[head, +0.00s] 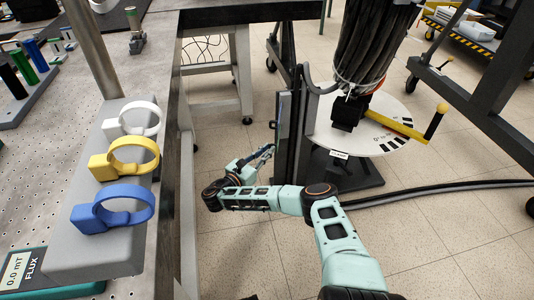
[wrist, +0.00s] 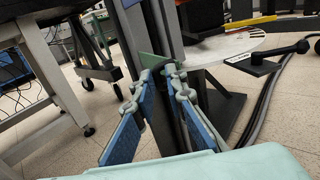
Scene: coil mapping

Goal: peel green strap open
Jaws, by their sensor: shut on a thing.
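The green strap (wrist: 150,62) shows as a small dark green piece at my fingertips in the wrist view, in front of a dark upright post (wrist: 170,110). My gripper (wrist: 160,82), with blue-padded fingers, is closed on it; the fingers hide part of it, and how far it is peeled cannot be told. In the head view my gripper (head: 268,152) is beside the left side of the same post (head: 300,125). The strap cannot be made out there.
A white marked disc (head: 372,122) with a yellow-handled crank (head: 405,127) stands right of the post, under a thick black cable bundle (head: 378,40). A bench at left holds white (head: 133,119), yellow (head: 128,158) and blue (head: 115,207) ring clamps. A cable (head: 440,188) crosses the floor.

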